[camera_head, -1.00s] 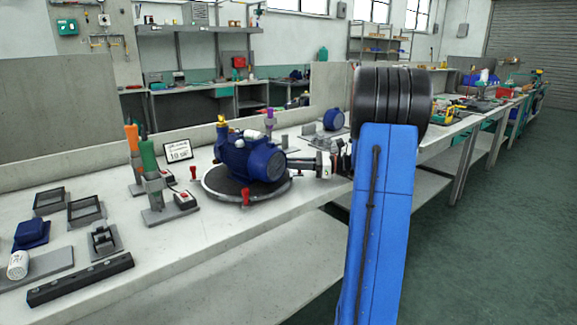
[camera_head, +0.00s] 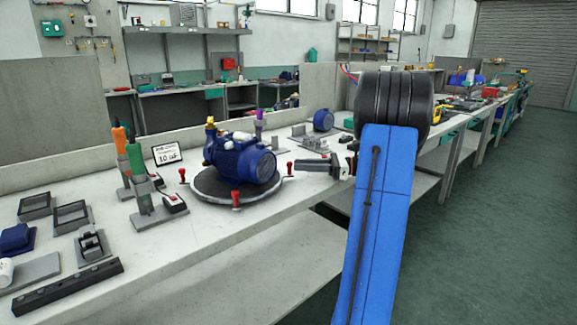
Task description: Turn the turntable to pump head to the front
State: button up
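A blue pump (camera_head: 238,160) sits on a dark round turntable (camera_head: 215,187) with a pale rim and red knobs (camera_head: 236,201) around its edge. The pump's rounded motor end faces the front right. Its end with the brass fitting (camera_head: 210,133) is at the left. My gripper (camera_head: 299,166) reaches in from the right, its dark fingers pointing left close to the right red knob (camera_head: 290,168). It is seen side-on, so I cannot tell whether it is open or touches the knob. My blue arm hides part of the bench to the right.
Left of the turntable stand an orange-handled and a green-handled tool (camera_head: 136,160) in holders, a red-button box (camera_head: 174,202) and a sign (camera_head: 166,153). Another blue motor part (camera_head: 323,120) and grey blocks are behind. The bench front (camera_head: 225,240) is bare.

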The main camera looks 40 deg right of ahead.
jog(key=v, duration=0.8)
jog(key=shift+s+d, duration=0.25)
